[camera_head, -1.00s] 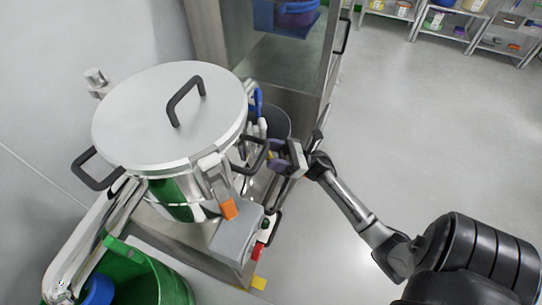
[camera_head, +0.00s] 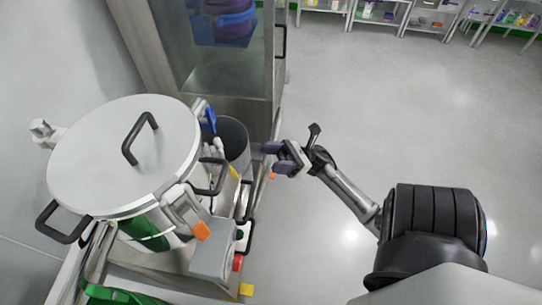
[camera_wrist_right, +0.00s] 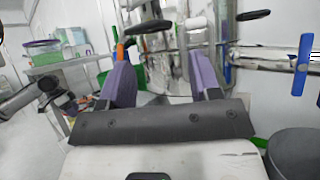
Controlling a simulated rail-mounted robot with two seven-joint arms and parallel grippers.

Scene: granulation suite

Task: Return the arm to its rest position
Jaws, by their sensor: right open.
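My right arm comes in from the lower right in the head view. Its right gripper (camera_head: 270,158) is beside the granulator, over the edge of the machine's base. The gripper is open and I see nothing between its fingers. In the right wrist view its two purple fingers (camera_wrist_right: 165,78) stand wide apart. My left gripper is not in view.
A steel vessel with a lid (camera_head: 110,165) and black handles stands left of the gripper. A dark grey bin (camera_head: 233,135) and a glass-fronted cabinet (camera_head: 215,75) are close behind. Open floor (camera_head: 380,120) lies to the right, with shelves (camera_head: 375,12) far back.

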